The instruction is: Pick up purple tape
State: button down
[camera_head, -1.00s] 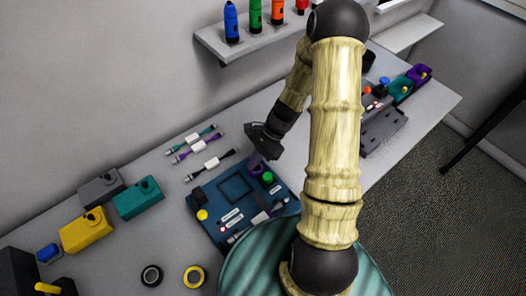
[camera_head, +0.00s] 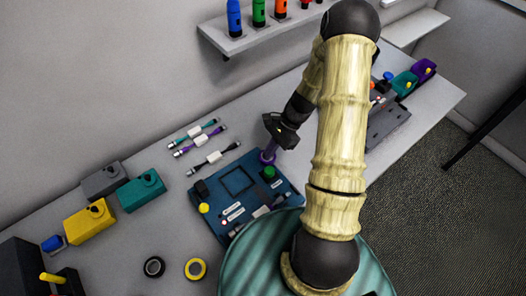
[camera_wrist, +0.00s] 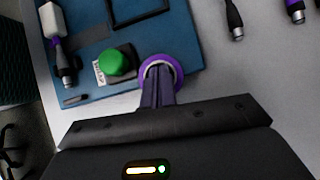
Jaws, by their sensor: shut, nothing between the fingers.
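The purple tape (camera_wrist: 178,72) is a ring at the edge of the blue board (camera_wrist: 100,60), beside a green button, in the wrist view. In the head view the purple tape (camera_head: 266,158) shows just below my gripper (camera_head: 271,148). My gripper (camera_wrist: 158,72) is shut, its two fingers close together and pointing at the ring. Their tips overlap the ring's opening; I cannot tell how deep they reach. The fingers hide the near part of the ring.
Black tape (camera_head: 154,267) and yellow tape (camera_head: 195,269) lie at the table's front. Several cables (camera_head: 214,158) lie behind the board. Yellow (camera_head: 88,222), teal (camera_head: 141,193) and grey boxes stand left.

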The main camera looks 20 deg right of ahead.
jog(key=shift+a, duration=0.1)
jog(key=shift+a+r, duration=0.1)
jog(key=shift+r, duration=0.1)
jog(key=shift+r+p, duration=0.65)
jog(key=shift+r, duration=0.05)
jog(key=shift+r+p, duration=0.45)
jog(key=shift+p, duration=0.05)
jog(key=w+d+b, duration=0.1)
jog(key=d, duration=0.2)
jog(key=w+d+b, duration=0.1)
jog(key=d, duration=0.3)
jog(key=d+b, duration=0.2)
jog(key=d, duration=0.2)
jog(key=shift+w+f, duration=0.2)
jog(key=shift+w, duration=0.2)
jog(key=shift+d+r, duration=0.1)
jog(key=shift+d, duration=0.25)
